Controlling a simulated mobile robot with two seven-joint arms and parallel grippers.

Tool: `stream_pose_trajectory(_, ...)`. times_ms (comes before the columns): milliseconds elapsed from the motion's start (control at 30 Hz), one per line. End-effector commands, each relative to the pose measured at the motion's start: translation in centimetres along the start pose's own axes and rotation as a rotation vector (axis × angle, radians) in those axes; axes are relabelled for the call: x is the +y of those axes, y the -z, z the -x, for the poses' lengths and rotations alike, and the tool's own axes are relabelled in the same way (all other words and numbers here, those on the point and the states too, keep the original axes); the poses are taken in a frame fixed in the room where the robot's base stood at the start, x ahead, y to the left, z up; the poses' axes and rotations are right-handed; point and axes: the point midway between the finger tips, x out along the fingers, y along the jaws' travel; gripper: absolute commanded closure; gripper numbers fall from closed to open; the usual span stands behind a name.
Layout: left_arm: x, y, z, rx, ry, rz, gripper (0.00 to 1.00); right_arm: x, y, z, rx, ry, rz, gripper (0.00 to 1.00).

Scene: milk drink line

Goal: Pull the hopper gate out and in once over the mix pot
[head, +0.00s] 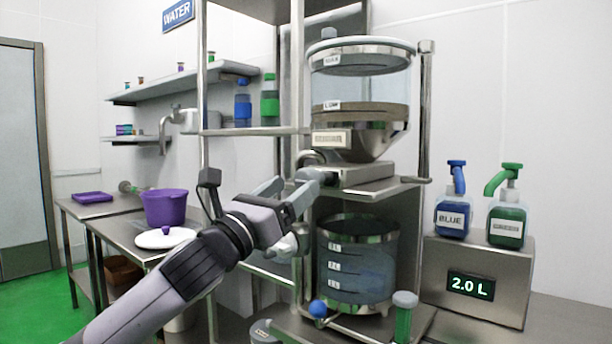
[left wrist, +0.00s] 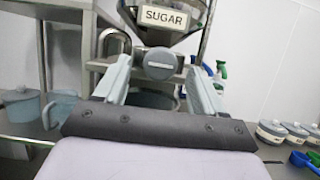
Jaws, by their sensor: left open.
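The sugar hopper (head: 383,139) is a clear bin with a metal cone and a SUGAR label. Its gate housing (head: 358,178) sits under the cone, with a round grey gate knob (head: 309,175) at its left end. The knob (left wrist: 160,63) also shows in the left wrist view, face on. My left gripper (head: 292,190) is open, its fingers on either side of the knob's line in the wrist view (left wrist: 158,72); I cannot tell whether they touch it. The mix pot (head: 357,268), clear with a metal rim and marks, stands below the hopper. My right gripper is not in view.
Metal posts and a shelf (head: 262,131) stand close to my left gripper. A blue pump bottle (head: 453,215) and a green one (head: 507,222) stand on a box (head: 505,265) reading 2.0 L. A purple bucket (head: 165,208) is at left.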

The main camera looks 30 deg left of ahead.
Motion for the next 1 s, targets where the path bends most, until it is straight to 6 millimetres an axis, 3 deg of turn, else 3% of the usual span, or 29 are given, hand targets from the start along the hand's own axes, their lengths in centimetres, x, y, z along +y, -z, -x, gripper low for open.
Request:
stream_pose_trajectory(333, 0.0, -0.1, -4.2, 0.0, -0.001, 0.004, 0.3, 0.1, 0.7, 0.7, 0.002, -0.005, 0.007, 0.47)
stream_pose_trajectory(733, 0.0, 0.0, -4.9, 0.0, 0.001, 0.001, 0.3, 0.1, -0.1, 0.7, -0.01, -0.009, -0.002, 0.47)
stream_pose_trajectory(767, 0.0, 0.0, -4.9, 0.0, 0.001, 0.001, 0.34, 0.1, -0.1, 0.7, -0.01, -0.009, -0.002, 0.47)
stream_pose_trajectory(967, 0.0, 0.0, -4.9, 0.001, 0.001, 0.001, 0.99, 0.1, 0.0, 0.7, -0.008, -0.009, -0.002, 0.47)
stream_pose_trajectory(1000, 0.0, 0.0, -4.9, 0.001, 0.001, 0.001, 1.0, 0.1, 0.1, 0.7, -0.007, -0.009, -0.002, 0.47)
